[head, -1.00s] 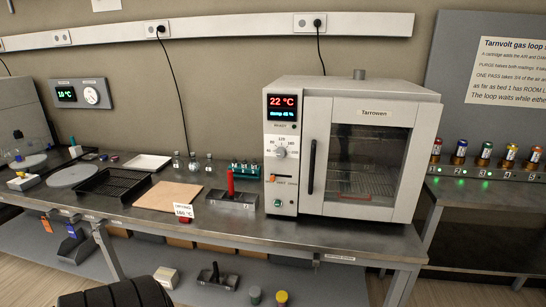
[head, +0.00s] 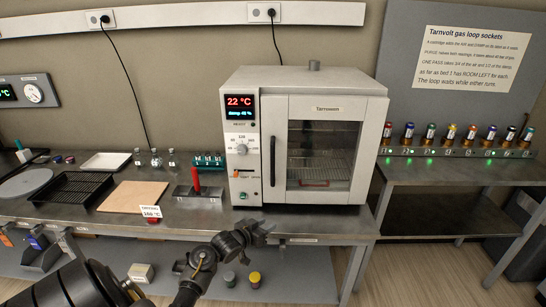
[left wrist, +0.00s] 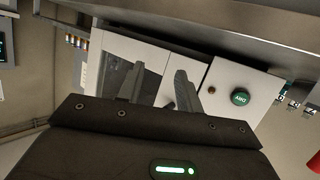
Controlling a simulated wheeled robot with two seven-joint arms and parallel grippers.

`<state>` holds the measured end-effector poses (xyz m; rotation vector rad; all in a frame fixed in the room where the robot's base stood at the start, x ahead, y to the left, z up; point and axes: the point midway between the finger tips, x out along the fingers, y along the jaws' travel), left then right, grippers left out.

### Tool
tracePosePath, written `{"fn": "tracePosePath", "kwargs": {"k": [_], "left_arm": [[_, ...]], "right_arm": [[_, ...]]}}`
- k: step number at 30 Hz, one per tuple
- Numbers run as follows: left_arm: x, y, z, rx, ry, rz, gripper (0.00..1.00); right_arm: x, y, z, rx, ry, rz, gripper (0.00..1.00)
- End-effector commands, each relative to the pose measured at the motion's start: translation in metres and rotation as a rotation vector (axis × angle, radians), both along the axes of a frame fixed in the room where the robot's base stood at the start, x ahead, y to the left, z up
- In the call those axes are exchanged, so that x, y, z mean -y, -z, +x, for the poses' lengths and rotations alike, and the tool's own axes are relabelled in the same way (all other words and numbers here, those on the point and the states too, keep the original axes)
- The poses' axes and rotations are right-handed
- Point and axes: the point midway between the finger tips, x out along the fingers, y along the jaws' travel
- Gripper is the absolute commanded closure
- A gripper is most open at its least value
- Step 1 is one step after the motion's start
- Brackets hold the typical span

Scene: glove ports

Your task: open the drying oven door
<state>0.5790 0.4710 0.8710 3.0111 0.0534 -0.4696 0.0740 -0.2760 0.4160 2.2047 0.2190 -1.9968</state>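The drying oven (head: 305,80) is a light grey box on the bench. Its door (head: 365,150) has a window and a dark vertical handle (head: 273,160) on its left side; the door is shut. My left gripper (head: 262,232) is in front of the bench edge, below and a little left of the handle, apart from it. In the left wrist view its two fingers (left wrist: 158,88) are spread with nothing held. The oven front (left wrist: 220,90) shows there strongly tilted, with a green button (left wrist: 240,97). My right gripper is not in view.
A red-handled tool (head: 196,182) in a metal holder, a tan board (head: 133,195) and a black tray (head: 70,188) lie left of the oven. Several coloured cartridges (head: 430,132) stand in sockets at right. The bench edge (head: 300,228) runs below the oven.

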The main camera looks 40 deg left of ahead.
Motion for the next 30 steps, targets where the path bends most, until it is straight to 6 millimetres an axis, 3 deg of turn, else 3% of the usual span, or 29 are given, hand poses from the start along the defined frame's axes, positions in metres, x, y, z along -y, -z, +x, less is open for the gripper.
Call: {"fn": "tracePosePath", "kwargs": {"k": [1,3,6,9,12,19,30], "left_arm": [[-0.012,-0.052,0.006,0.068,-0.006,0.021,0.65],[-0.024,-0.106,0.009,0.146,-0.012,0.045,0.65],[-0.036,-0.164,0.006,0.232,-0.018,0.074,0.65],[-0.043,-0.197,0.003,0.282,-0.022,0.094,0.65],[-0.045,-0.211,0.0,0.304,-0.025,0.103,0.65],[-0.046,-0.214,0.007,0.308,-0.026,0.102,0.65],[-0.05,-0.215,0.072,0.307,-0.026,0.098,0.65]], "right_arm": [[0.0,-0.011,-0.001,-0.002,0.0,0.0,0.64],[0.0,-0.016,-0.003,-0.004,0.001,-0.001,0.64],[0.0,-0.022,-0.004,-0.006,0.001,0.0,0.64],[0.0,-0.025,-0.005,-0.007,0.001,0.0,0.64],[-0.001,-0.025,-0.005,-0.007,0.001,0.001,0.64],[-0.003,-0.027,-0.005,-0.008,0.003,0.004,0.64],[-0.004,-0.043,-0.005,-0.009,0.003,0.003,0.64]]}}
